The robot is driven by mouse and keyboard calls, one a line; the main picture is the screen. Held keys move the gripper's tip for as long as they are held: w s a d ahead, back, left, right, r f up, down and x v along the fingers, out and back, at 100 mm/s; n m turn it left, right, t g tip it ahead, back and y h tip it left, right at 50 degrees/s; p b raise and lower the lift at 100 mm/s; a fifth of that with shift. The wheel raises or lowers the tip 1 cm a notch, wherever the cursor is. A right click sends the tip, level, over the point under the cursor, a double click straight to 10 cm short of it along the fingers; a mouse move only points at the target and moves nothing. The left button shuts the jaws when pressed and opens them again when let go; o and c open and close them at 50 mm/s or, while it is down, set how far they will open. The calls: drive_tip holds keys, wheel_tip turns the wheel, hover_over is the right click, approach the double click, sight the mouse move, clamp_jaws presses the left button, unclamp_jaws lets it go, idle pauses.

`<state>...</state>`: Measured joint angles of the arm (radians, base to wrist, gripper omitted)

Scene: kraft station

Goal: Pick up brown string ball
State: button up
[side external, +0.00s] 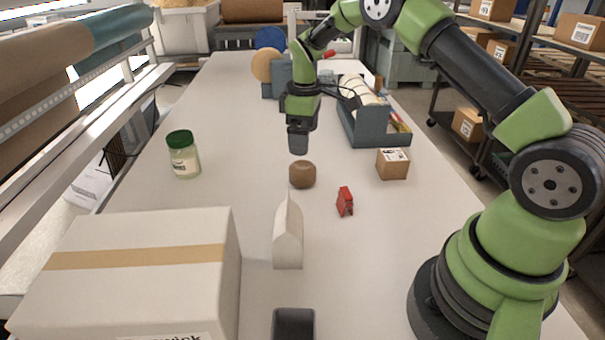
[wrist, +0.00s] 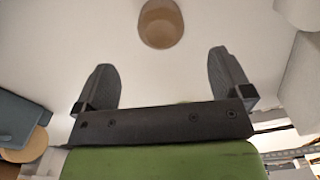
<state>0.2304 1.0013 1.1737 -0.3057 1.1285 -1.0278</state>
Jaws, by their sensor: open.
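The brown string ball (side external: 302,174) sits on the white table in the middle of the side external view. It also shows at the top centre of the wrist view (wrist: 161,23), beyond the fingertips. My gripper (side external: 299,150) is above the table, just over and slightly behind the ball in the side external view, apart from it. In the wrist view my gripper (wrist: 165,72) has its two fingers spread wide, with nothing between them.
A white carton-like block (side external: 288,235) stands in front of the ball. A red item (side external: 345,201) and a small cardboard box (side external: 393,163) lie to its right. A green-lidded jar (side external: 184,155) stands left. A large taped box (side external: 135,265) fills the front left.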

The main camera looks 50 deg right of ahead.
sight(304, 165)
wheel_tip(304, 165, down, 10)
drive_tip(key=c, duration=1)
drive_tip(key=shift+c, duration=0.2)
